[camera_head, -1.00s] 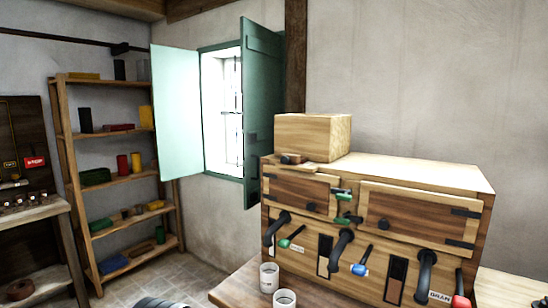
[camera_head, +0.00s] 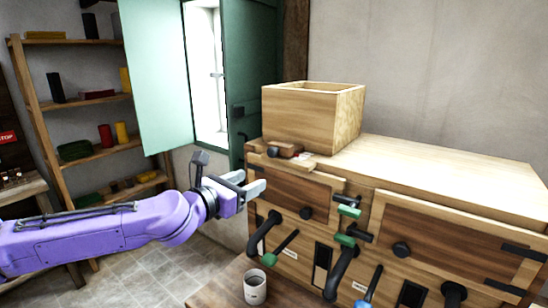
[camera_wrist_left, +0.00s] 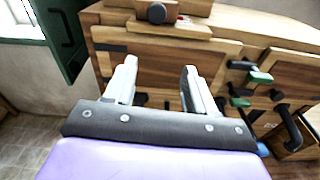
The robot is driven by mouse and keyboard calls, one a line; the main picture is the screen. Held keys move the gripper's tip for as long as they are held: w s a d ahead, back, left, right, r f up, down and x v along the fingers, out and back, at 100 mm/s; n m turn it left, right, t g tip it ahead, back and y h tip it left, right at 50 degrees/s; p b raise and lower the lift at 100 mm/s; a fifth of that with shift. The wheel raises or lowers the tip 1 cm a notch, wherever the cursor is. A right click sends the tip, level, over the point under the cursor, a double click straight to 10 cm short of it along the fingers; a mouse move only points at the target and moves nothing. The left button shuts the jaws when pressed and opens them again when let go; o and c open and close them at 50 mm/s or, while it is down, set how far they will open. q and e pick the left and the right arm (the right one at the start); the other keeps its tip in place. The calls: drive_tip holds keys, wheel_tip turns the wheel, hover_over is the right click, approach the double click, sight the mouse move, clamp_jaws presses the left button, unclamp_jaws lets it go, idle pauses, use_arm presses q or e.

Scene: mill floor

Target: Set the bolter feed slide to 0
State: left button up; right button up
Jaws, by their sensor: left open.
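The bolter is a wooden cabinet (camera_head: 440,225) with an open-topped hopper box (camera_head: 310,115) on it. What looks like the feed slide is a small wooden piece with a dark round knob (camera_head: 272,152), at the top front edge below the hopper. In the left wrist view the knob (camera_wrist_left: 156,13) is at the top, with a red mark beside it. Its scale cannot be read. My left gripper (camera_head: 254,184) is open and empty, just left of and below the slide, in front of the left door. The wrist view shows its two fingers (camera_wrist_left: 158,72) apart. My right gripper is out of view.
Dark levers and green-tipped handles (camera_head: 347,210) stick out from the cabinet front. A white cup (camera_head: 255,287) stands on the table below. The green shutter (camera_head: 250,70) hangs open behind my left gripper. Shelves (camera_head: 30,110) stand at the far left.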

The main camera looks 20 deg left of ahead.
sight(270, 152)
use_arm(q)
drive_tip(key=shift+n+t, duration=0.4)
drive_tip(key=shift+t, duration=0.1)
drive_tip(key=w+r, duration=0.1)
drive_tip(key=w, duration=0.2)
drive_tip(key=w+d+r+p, duration=0.1)
drive_tip(key=w, duration=0.2)
drive_tip(key=w+d+r+p, duration=0.1)
drive_tip(key=w, duration=0.3)
drive_tip(key=shift+d+r, duration=0.25)
drive_tip(key=shift+r, duration=0.15)
drive_tip(key=shift+s, duration=0.1)
drive_tip(key=shift+c, duration=0.3)
clamp_jaws()
drive_tip(key=shift+a, duration=0.1)
